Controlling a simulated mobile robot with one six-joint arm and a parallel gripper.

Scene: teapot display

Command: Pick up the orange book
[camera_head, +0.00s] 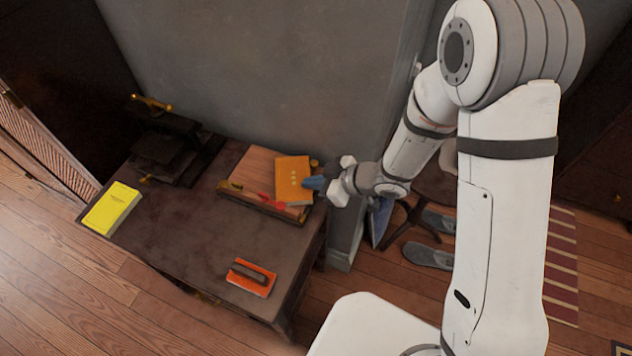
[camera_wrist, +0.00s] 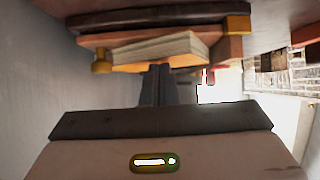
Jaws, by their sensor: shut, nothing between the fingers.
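The orange book (camera_head: 293,181) lies on a low wooden tray (camera_head: 248,172) at the back right of the dark table (camera_head: 190,225). In the wrist view its pale page edge and orange cover (camera_wrist: 160,47) show beyond my fingers. My gripper (camera_head: 315,183) is at the book's right side, close to its edge. The fingers are together in the wrist view (camera_wrist: 160,72) and hold nothing. I cannot tell whether the fingertips touch the book.
A yellow book (camera_head: 111,209) lies at the table's left end. A dark stand (camera_head: 168,148) with brass parts stands behind it. A red-orange block with a dark handle (camera_head: 251,277) lies at the front right. The table's middle is clear. A grey wall rises behind.

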